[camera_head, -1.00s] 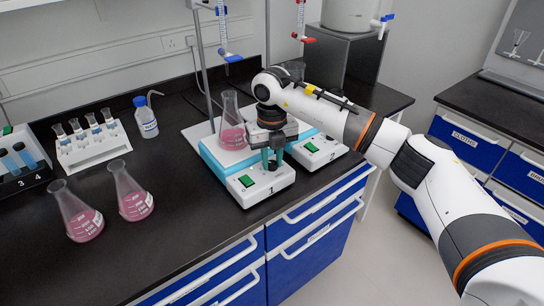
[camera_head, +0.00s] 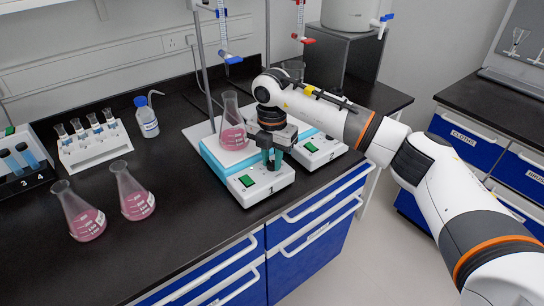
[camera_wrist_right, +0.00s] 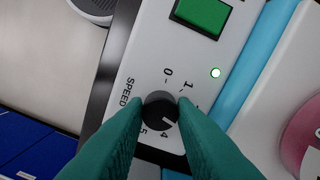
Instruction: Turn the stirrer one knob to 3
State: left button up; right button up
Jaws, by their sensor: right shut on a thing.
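Stirrer one (camera_head: 249,203), a white and light-blue unit marked 1, stands at the bench's front edge with a flask of pink liquid (camera_head: 232,137) on top. My right gripper (camera_head: 272,163) points down at its front panel. In the right wrist view its green fingers are shut on the black speed knob (camera_wrist_right: 159,107), one on each side. The knob's white mark points to the lower right, to the right of the 4. The right finger hides the dial there, so the 3 cannot be seen. A small light (camera_wrist_right: 215,72) by the green switch (camera_wrist_right: 203,14) is lit.
A second stirrer (camera_head: 318,152), marked 2, stands close on the right. Two flasks of pink liquid (camera_head: 85,222) stand on the bench to the left. A wash bottle (camera_head: 147,122) and a white rack (camera_head: 95,149) are behind them. Bare bench lies left of stirrer one.

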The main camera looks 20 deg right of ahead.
aim_at(272, 163)
jog(key=shift+m, duration=0.5)
dwell(0.3)
jog(key=o, duration=1)
notch_tip(272, 163, up, 12)
jog(key=shift+b, duration=0.35)
